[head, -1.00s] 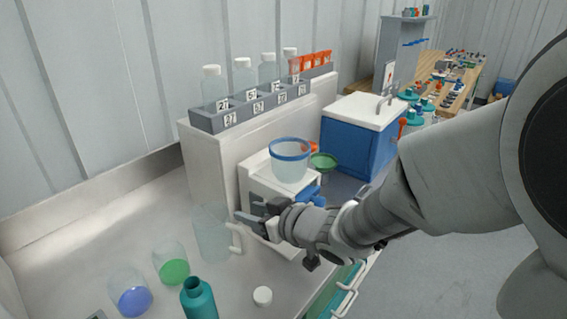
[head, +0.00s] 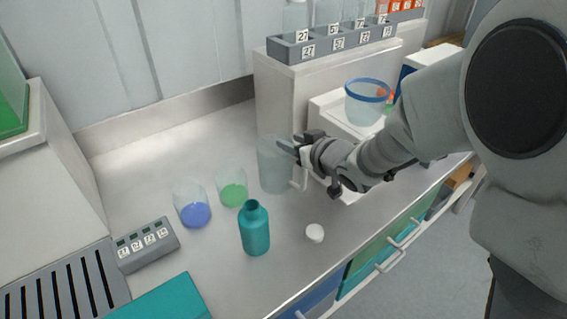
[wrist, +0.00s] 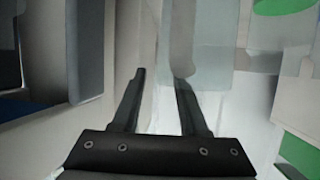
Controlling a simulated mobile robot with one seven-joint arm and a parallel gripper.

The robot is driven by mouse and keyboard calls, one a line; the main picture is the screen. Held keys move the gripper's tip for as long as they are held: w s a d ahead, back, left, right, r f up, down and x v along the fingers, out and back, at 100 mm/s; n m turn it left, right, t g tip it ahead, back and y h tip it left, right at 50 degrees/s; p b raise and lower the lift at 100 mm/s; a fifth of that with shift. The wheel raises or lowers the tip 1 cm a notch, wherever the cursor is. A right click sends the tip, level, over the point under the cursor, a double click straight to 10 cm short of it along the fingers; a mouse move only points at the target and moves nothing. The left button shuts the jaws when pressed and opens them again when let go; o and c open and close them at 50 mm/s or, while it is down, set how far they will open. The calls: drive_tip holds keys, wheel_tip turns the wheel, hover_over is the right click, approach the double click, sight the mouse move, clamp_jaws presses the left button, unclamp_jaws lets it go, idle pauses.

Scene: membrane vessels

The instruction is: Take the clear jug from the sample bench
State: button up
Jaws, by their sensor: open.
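The clear jug (head: 272,168) stands upright on the sample bench (head: 130,180), near the front of the white block. It is see-through, with a pale handle on its right side. My gripper (head: 291,147) is at the jug's upper right side, its fingers pointing left towards the rim. In the wrist view my gripper (wrist: 158,78) has its two fingers apart, with nothing clearly held between them. The clear jug (wrist: 208,70) shows as a pale translucent shape ahead of and beside the right finger. I cannot tell whether a finger touches it.
Left of the jug stand a green-liquid beaker (head: 232,190) and a blue-liquid beaker (head: 194,208). A blue-rimmed tub (head: 364,105) sits behind my arm. A bottle rack (head: 330,42) stands above.

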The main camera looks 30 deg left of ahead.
clamp_jaws()
drive_tip(key=shift+s+f, duration=0.1)
drive_tip(key=shift+f, duration=0.05)
idle(1.1)
